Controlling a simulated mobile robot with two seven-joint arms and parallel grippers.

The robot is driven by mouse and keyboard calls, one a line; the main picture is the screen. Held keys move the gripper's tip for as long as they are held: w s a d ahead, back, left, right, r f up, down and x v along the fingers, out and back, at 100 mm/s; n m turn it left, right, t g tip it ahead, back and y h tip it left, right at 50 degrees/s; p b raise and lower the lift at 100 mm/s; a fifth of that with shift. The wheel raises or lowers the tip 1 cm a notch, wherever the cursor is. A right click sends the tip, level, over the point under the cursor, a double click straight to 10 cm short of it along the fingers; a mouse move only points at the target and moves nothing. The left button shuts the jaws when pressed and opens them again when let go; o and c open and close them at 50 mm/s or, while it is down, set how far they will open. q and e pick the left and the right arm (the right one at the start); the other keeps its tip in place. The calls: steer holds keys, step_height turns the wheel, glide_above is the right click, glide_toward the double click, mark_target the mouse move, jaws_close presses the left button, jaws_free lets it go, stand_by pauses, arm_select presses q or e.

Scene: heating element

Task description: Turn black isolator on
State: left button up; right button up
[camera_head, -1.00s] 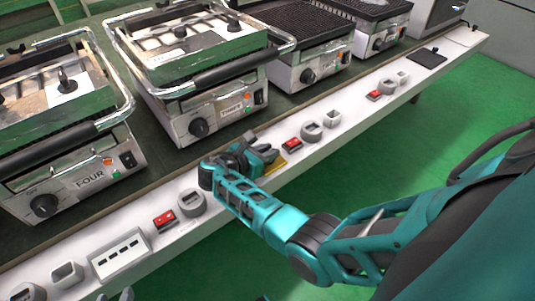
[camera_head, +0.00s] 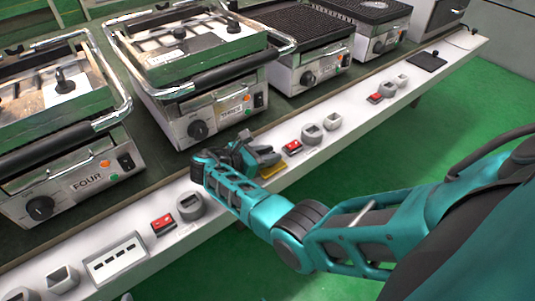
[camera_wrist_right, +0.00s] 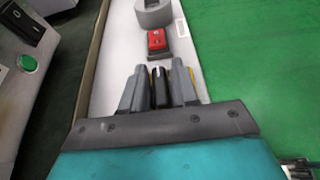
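My right gripper (camera_head: 262,156) points down at the white front rail, in front of the grill with the orange lamp. In the right wrist view its two grey fingers (camera_wrist_right: 159,88) stand on either side of a narrow black handle (camera_wrist_right: 160,86), which I take to be the black isolator. The handle lies very close to both fingers; I cannot tell whether they press on it. A yellow piece (camera_head: 271,168) shows beside the fingers in the head view, and its edge (camera_wrist_right: 192,76) shows by the right finger in the wrist view. My left gripper is not in view.
A red rocker switch (camera_head: 291,147) and a grey round socket (camera_head: 311,133) sit further along the rail. Another red switch (camera_head: 163,224) lies nearer. The grill (camera_head: 197,129) stands behind. Open green floor (camera_head: 470,105) lies in front of the rail.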

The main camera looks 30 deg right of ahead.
steer(key=shift+o, duration=1.1)
